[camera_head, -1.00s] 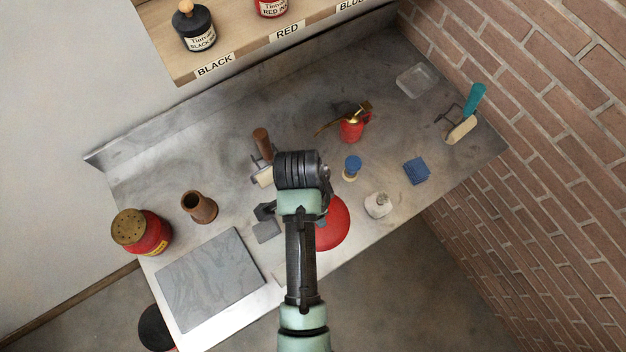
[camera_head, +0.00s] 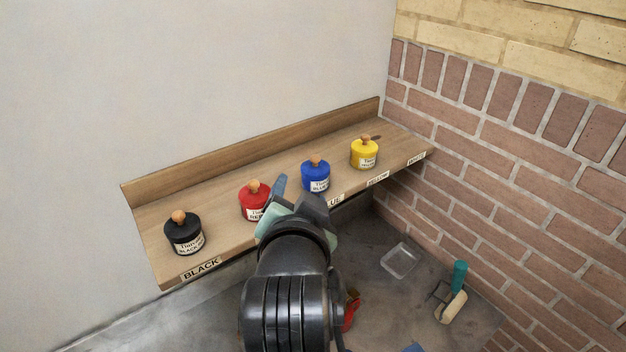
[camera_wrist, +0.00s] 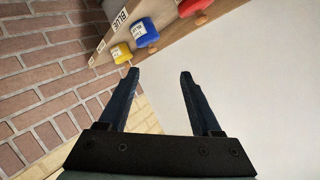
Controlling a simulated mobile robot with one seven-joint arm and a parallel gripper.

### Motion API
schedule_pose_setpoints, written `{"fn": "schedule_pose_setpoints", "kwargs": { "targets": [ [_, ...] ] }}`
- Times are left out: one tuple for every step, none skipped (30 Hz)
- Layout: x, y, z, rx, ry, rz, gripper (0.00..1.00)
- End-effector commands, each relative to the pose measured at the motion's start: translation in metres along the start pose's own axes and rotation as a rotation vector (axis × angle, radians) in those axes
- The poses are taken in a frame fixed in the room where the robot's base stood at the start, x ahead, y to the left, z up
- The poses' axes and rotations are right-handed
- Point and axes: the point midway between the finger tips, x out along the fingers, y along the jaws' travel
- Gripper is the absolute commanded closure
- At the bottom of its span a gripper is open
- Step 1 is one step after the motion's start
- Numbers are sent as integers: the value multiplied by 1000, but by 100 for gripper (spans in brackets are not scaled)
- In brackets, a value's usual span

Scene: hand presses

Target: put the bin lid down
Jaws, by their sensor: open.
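No bin or bin lid shows in either current view. My gripper (camera_head: 297,195) is raised in front of the ink shelf in the head view, between the red and blue pots in the picture, partly hidden by my own wrist. In the wrist view my gripper (camera_wrist: 160,74) has its two dark fingers spread wide apart with nothing between them. Beyond them are the pale wall and the shelf.
The wooden shelf (camera_head: 150,225) carries black (camera_head: 184,236), red (camera_head: 254,203), blue (camera_head: 316,177) and yellow (camera_head: 364,155) ink pots. Below, a clear tray (camera_head: 398,262) and a teal-handled roller (camera_head: 455,295) lie on the metal bench. A brick wall (camera_head: 540,200) bounds the right.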

Motion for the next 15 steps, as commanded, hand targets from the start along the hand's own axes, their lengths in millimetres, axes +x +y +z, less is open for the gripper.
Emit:
{"fn": "schedule_pose_setpoints", "kwargs": {
  "targets": [
    [-18,-24,-46,-64,136,-80,35],
    [-30,-38,-70,-106,217,-122,35],
    [-50,-55,-101,-163,328,-172,35],
    [-66,-67,-123,-203,412,-203,35],
    [-84,-77,-143,-242,494,-230,35],
    [-108,-89,-167,-290,600,-258,35],
    [-126,-97,-182,-323,674,-274,35],
    [-144,-104,-195,-353,744,-286,35],
    [-166,-111,-210,-387,831,-299,35],
    [-182,-116,-219,-409,887,-305,35],
    [-195,-119,-226,-428,938,-308,35],
    [-211,-123,-234,-449,995,-311,35],
    [-220,-125,-238,-463,1029,-311,35],
    [-228,-126,-241,-472,1058,-311,35],
    [-236,-128,-244,-483,1085,-310,35]
  ]
}}
